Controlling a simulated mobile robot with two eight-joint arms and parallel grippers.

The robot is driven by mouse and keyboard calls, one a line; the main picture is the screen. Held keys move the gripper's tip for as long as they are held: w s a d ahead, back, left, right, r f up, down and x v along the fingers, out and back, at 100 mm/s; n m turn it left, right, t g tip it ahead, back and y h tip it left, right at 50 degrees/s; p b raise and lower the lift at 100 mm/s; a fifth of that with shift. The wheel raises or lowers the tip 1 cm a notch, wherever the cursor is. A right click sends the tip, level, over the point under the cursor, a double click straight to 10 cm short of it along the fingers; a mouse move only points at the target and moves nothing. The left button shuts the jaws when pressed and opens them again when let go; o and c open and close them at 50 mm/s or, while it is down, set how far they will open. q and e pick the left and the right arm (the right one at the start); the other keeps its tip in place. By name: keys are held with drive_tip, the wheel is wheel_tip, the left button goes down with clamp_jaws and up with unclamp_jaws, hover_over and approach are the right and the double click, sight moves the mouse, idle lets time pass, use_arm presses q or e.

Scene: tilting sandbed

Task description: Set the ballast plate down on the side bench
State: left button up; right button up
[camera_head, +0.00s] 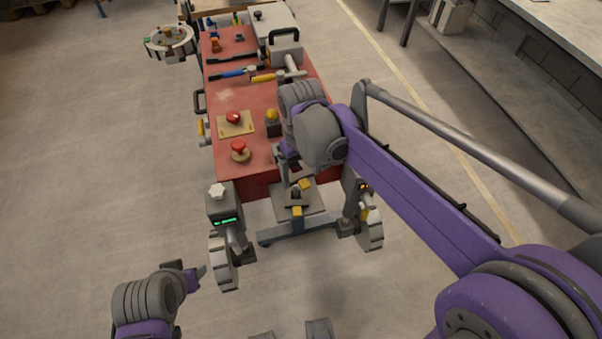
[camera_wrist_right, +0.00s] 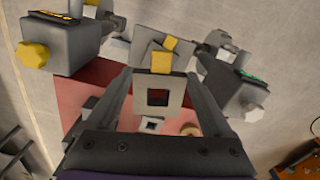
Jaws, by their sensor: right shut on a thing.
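My right gripper (camera_wrist_right: 155,95) is shut on a pale square plate with a square hole (camera_wrist_right: 158,100), taken to be the ballast plate. The plate sits between the two fingers in the right wrist view. In the head view my right gripper (camera_head: 291,172) is over the near end of the red-topped table (camera_head: 235,95), and my wrist hides most of the plate. My left gripper (camera_head: 190,275) is low at the left, apart from the table; its jaw opening is unclear. A long grey bench (camera_head: 565,20) stands at upper right, possibly the side bench.
A grey plate with yellow blocks (camera_head: 312,204) lies beyond the table's near end, between two wheel-like units (camera_head: 222,262) (camera_head: 371,233). Red knobs (camera_head: 233,118), tools and a grey case (camera_head: 283,52) occupy the tabletop.

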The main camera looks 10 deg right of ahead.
sight(301, 176)
drive_tip(key=shift+r+p, duration=1.4)
drive_tip(key=shift+r, duration=1.05)
drive_tip(key=shift+f, duration=0.15)
